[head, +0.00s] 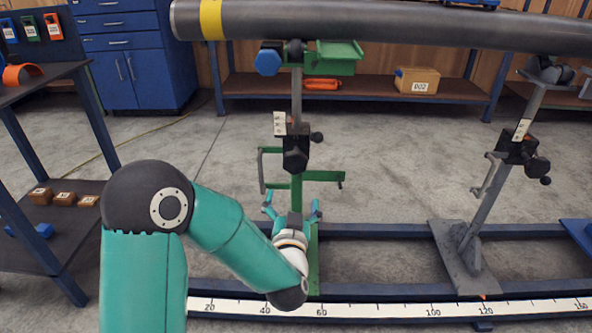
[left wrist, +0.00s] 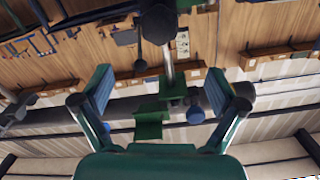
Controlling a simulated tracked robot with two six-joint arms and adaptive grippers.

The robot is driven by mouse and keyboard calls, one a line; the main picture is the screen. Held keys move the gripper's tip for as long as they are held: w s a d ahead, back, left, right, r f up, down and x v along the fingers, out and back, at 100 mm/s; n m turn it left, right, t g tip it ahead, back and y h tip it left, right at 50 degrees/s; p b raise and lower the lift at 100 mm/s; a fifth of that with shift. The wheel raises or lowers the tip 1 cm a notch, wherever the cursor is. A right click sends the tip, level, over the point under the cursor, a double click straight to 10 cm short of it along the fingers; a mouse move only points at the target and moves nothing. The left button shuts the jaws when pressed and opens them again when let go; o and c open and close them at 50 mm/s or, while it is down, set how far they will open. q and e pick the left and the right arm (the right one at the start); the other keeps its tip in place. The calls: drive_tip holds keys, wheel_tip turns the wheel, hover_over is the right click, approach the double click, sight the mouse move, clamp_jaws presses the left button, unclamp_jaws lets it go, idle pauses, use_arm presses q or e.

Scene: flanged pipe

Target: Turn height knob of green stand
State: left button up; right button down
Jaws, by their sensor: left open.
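The green stand (head: 297,190) stands upright on the blue rail frame, under the pipe (head: 400,25). A dark faceted knob (head: 295,157) faces me midway up its post, with a small round black knob (head: 316,137) to its right. My left gripper (head: 292,207) is open and empty, low in front of the stand and below the dark knob. In the left wrist view its two fingers are spread wide (left wrist: 159,82). My right gripper is out of view.
A grey stand (head: 480,215) with its own knob is at the right. Green side arms (head: 323,176) stick out from the green stand near my gripper. A white ruler strip (head: 400,309) runs along the front rail. A dark shelf table (head: 45,80) is at left.

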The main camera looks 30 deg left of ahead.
sight(296, 165)
use_arm(q)
drive_tip(key=b+x, duration=0.3)
drive_tip(key=x, duration=1.2)
drive_tip(key=shift+w+f, duration=0.1)
drive_tip(key=shift+w, duration=0.25)
drive_tip(key=shift+c, duration=0.3)
drive_tip(key=c, duration=1.1)
drive_tip(key=shift+d, duration=0.1)
